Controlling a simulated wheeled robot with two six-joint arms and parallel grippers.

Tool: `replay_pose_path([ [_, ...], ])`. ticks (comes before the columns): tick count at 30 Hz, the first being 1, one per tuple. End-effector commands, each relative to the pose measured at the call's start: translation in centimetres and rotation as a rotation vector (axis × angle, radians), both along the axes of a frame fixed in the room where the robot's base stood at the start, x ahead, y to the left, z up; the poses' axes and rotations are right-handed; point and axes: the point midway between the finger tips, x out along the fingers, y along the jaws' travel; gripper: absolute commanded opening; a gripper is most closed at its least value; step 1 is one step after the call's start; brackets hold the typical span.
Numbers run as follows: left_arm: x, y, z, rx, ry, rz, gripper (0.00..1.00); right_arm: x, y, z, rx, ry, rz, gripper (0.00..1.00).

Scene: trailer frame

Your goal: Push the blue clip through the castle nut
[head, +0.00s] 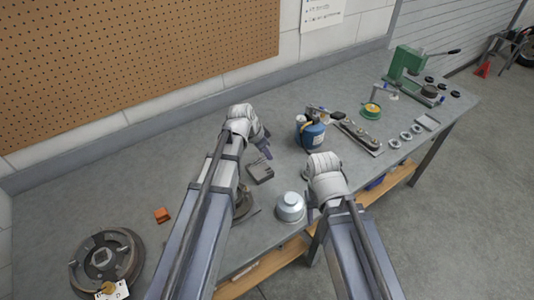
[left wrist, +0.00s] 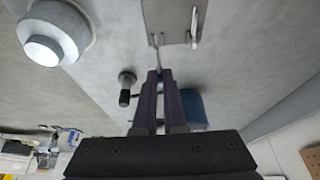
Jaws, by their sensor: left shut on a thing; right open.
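My left gripper (head: 265,150) is above the bench, close to a small dark grey block or tray (head: 260,172). In the left wrist view my left gripper (left wrist: 158,78) is shut on a thin grey pin-like piece (left wrist: 157,45), which sticks out past the fingertips towards a flat plate (left wrist: 172,14). A dark blue piece (left wrist: 193,107) shows beside the right finger; I cannot tell whether it is the blue clip. I cannot make out the castle nut. My right gripper (head: 312,205) is open, beside a silver round cap (head: 290,207).
A brake drum assembly (head: 100,262) and an orange block (head: 162,215) lie on the left of the bench. A blue canister (head: 312,135) stands behind the right gripper. A green press (head: 405,65) is at the far right. The back left of the bench is clear.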

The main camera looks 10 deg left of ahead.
Motion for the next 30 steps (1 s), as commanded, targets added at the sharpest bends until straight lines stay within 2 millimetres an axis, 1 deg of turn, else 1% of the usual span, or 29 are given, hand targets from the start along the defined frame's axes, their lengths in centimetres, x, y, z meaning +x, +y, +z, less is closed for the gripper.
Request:
replay_pose_path([
  [1, 0.0, 0.0, 1.7, 0.0, 0.0, 0.0, 0.0, 0.0, 0.0, 1.7, 0.0, 0.0, 0.0, 0.5],
  [3, 0.0, 0.0, 2.7, 0.0, 0.0, 0.0, 0.0, 0.0, 0.0, 2.7, 0.0, 0.0, 0.0, 0.5],
  [6, 0.0, 0.0, 3.6, 0.0, 0.0, 0.0, 0.0, 0.0, 0.0, 3.6, 0.0, 0.0, 0.001, 0.5],
  [17, 0.0, 0.0, 4.2, 0.0, 0.0, 0.0, 0.0, 0.0, 0.0, 4.2, 0.0, 0.0, 0.001, 0.5],
  [30, 0.0, 0.0, 6.4, 0.0, 0.0, 0.0, 0.0, 0.0, 0.0, 6.4, 0.0, 0.0, 0.001, 0.5],
])
